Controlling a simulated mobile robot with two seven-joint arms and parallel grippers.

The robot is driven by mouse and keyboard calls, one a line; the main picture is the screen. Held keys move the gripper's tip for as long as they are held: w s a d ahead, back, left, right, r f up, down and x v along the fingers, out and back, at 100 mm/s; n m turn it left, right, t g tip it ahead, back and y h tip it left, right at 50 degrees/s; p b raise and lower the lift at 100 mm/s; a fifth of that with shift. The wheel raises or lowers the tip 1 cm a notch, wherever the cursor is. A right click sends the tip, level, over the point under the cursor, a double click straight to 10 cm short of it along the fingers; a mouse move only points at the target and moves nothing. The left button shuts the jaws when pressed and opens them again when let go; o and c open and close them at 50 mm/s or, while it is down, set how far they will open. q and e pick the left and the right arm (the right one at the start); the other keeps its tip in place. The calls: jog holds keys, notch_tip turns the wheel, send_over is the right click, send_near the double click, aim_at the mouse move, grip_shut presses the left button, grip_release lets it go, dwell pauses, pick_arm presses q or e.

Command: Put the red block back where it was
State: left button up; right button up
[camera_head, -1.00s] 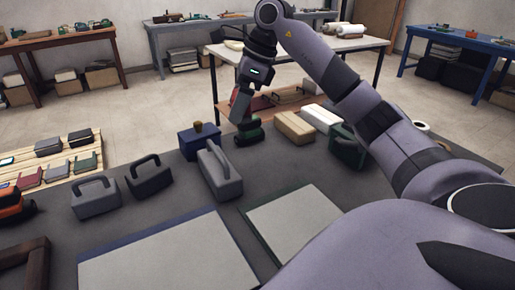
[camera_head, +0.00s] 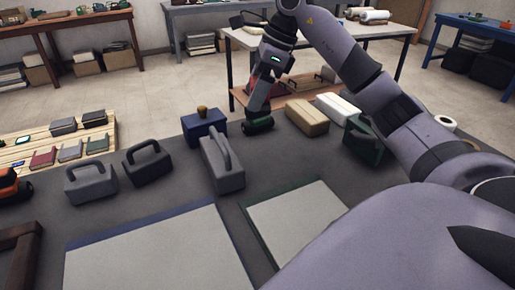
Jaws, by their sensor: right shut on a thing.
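My right gripper (camera_head: 258,107) reaches down at the far edge of the dark grey table. Its jaws are shut on a dark green object (camera_head: 258,125), mostly hidden and low at the tabletop; whether it touches the table is unclear. A small patch of red shows beside the jaws, and I cannot tell what it belongs to. A small dark red block (camera_head: 43,157) lies on the pale slatted pallet (camera_head: 15,148) at the left. I cannot tell whether it is the task's red block. My left gripper is not in view.
Near my right gripper stand a blue box (camera_head: 204,127), a grey handled block (camera_head: 220,165), a tan block (camera_head: 307,117) and a dark green handled block (camera_head: 363,143). Two pale panels (camera_head: 160,255) (camera_head: 297,220) lie in front. Two more handled blocks (camera_head: 92,185) (camera_head: 147,163) stand left.

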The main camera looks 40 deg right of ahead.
jog(key=b, duration=0.2)
send_near(251, 156)
jog(key=x, duration=0.5)
jog(key=shift+w+a+f, duration=0.1)
jog(key=shift+w+a, duration=0.1)
jog(key=shift+w, duration=0.05)
jog(key=shift+f, duration=0.35)
jog(key=shift+f, duration=0.2)
jog(key=o, duration=0.9)
jog(key=shift+r, duration=0.2)
jog(key=p+v, duration=0.1)
jog(key=v, duration=1.1)
